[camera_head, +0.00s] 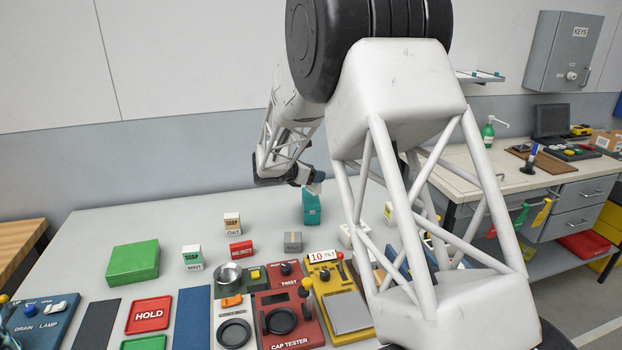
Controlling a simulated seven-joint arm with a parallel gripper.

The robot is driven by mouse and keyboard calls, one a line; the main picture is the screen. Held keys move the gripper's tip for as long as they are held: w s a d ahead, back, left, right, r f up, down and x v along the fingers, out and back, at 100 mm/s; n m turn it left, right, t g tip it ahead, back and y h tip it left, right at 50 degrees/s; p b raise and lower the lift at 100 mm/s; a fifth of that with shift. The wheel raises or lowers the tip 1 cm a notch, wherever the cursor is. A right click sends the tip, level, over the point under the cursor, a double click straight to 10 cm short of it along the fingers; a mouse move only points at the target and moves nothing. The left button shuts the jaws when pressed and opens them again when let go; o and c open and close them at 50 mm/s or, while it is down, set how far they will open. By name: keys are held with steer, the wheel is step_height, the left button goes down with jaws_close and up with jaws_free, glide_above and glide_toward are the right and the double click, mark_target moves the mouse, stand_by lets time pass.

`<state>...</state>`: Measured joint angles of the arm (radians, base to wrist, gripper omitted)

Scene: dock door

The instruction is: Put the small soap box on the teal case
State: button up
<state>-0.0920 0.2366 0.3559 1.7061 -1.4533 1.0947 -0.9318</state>
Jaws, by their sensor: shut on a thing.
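My gripper (308,179) is at the far side of the table, at the end of my arm. It is shut on a small white and blue box, the small soap box (317,183), which is small and partly hidden by the gripper. The teal case (312,209) stands on the table just below the held box. From this view I cannot tell whether the box touches the top of the case.
An oat soap box (232,222), a mint soap box (192,257), a red box (241,251) and a grey box (293,241) stand nearby. A green box (133,262) lies left. Devices including a red cap tester (290,319) fill the front. My arm hides the table's right side.

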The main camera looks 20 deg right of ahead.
steer(key=shift+w+d+f, duration=0.15)
steer(key=shift+w, duration=1.75)
steer(key=shift+w, duration=0.1)
steer(key=shift+w+f, duration=0.15)
steer(key=shift+f, duration=0.8)
steer(key=shift+w+f, duration=0.15)
steer(key=shift+f, duration=0.75)
steer(key=shift+f, duration=0.1)
steer(key=o, duration=1)
